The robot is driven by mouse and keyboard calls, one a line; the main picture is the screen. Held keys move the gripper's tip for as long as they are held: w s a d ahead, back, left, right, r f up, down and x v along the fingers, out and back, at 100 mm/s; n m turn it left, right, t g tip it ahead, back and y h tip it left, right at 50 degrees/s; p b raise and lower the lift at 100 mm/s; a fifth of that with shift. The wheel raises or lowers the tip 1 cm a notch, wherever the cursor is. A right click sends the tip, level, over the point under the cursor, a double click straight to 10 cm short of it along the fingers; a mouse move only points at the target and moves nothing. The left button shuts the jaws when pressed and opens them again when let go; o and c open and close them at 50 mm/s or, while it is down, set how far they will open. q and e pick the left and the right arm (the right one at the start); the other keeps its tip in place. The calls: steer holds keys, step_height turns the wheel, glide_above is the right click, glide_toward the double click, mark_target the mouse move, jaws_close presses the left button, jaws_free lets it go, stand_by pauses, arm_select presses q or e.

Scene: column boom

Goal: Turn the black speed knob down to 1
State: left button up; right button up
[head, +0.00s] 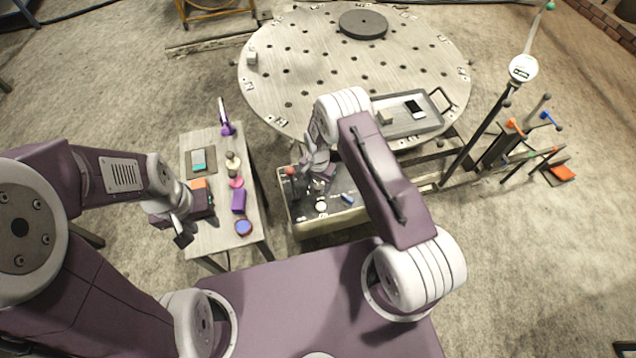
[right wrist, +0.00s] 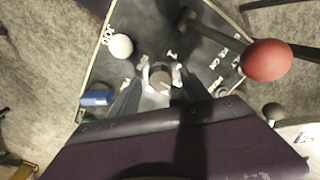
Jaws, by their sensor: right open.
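The control panel (head: 300,212) is a dark-topped box below the round table; in the right wrist view its black face (right wrist: 205,60) carries white lettering. The dark speed knob (right wrist: 160,77) appears there between the two pale fingertips of my right gripper (right wrist: 159,79). The fingers stand either side of it, open; I cannot tell whether they touch it. A white "1" mark shows just above the knob; its pointer is not readable. In the head view my right gripper (head: 317,180) is over the panel and hides the knob. My left gripper (head: 183,236) hangs by the side table, its jaws unclear.
A red ball lever (right wrist: 267,60) rises beside the knob. A white ball (right wrist: 121,46) and a blue switch (right wrist: 95,98) are also on the panel. A side table (head: 207,240) with small items stands left. The round table (head: 310,70) lies beyond, holding a grey tray (head: 398,128).

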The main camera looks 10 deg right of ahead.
jaws_close()
steer(key=n+b, duration=0.2)
steer(key=n, duration=0.1)
steer(key=shift+n, duration=0.4)
steer(key=n+b, duration=0.1)
steer(key=n, duration=0.3)
steer(key=shift+n, duration=0.3)
steer(key=n+b, duration=0.1)
steer(key=n, duration=0.4)
steer(key=shift+b, duration=0.3)
steer(key=shift+n+b, duration=0.35)
steer(key=shift+n, duration=1.85)
